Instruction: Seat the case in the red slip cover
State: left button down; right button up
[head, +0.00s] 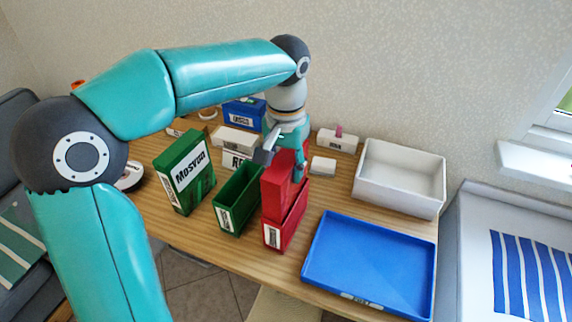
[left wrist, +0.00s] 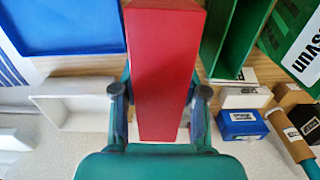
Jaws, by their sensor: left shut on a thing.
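The red case (head: 279,190) is upright in my left gripper (head: 283,162), whose fingers lie on two opposite sides of it. In the left wrist view the case (left wrist: 166,70) fills the middle, between the fingertips of my left gripper (left wrist: 160,92). The red slip cover (head: 288,232) stands on the table, with a white label on its narrow front face. The case's lower end is at the slip cover's open top; its bottom edge is hidden, so I cannot tell how deep it sits. My right gripper is in neither view.
A green open slip cover (head: 237,204) stands close left, with a green "Mosvon" case (head: 186,172) beyond it. A blue tray (head: 370,262) lies right, with a white bin (head: 400,178) behind. Small labelled boxes, one blue (head: 243,113), stand at the back.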

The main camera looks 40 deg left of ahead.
pick_arm(q)
jog(key=shift+f+b, duration=1.65)
jog(key=shift+f, duration=0.7)
jog(key=c, duration=0.5)
grip_release()
jog(key=shift+c, duration=0.2)
notch_tip(320, 180, up, 12)
jog(key=shift+w+f, duration=0.1)
jog(key=shift+f, duration=0.15)
jog(key=shift+r, duration=0.25)
